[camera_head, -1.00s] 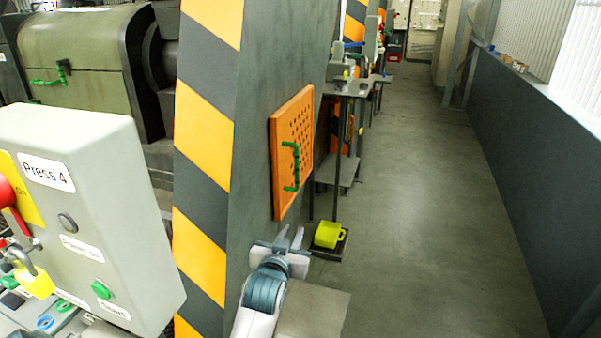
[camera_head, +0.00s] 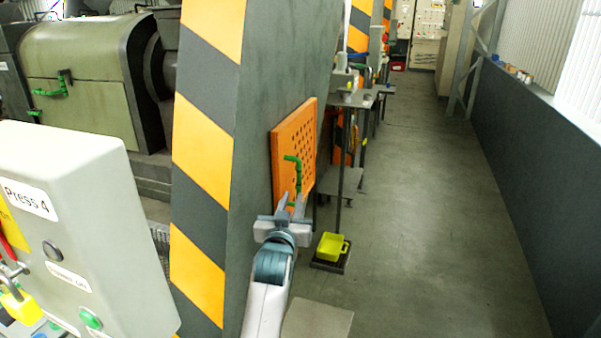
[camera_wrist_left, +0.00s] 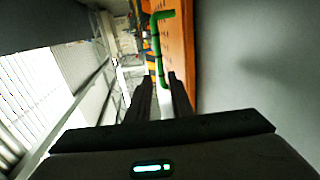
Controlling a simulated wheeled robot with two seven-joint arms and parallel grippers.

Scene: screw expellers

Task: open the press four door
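The orange perforated door (camera_head: 306,138) is on the side of the dark press column and looks shut. Its green handle (camera_head: 299,173) is a vertical bar with bent ends. My left gripper (camera_head: 291,199) is open, with its two fingertips at the handle's lower end. In the left wrist view, the fingers (camera_wrist_left: 159,78) stand apart, and the lower part of the green handle (camera_wrist_left: 156,45) shows between and beyond their tips. I cannot tell whether they touch it. The orange door (camera_wrist_left: 182,50) lies right of the fingers there. My right gripper is not in view.
The grey Press 4 control box (camera_head: 85,225) stands at the left front. The striped column (camera_head: 205,150) rises beside my left arm. A yellow container (camera_head: 331,246) sits low, right of the gripper. A metal stand (camera_head: 345,150) is beyond the door. The aisle floor (camera_head: 430,220) is clear.

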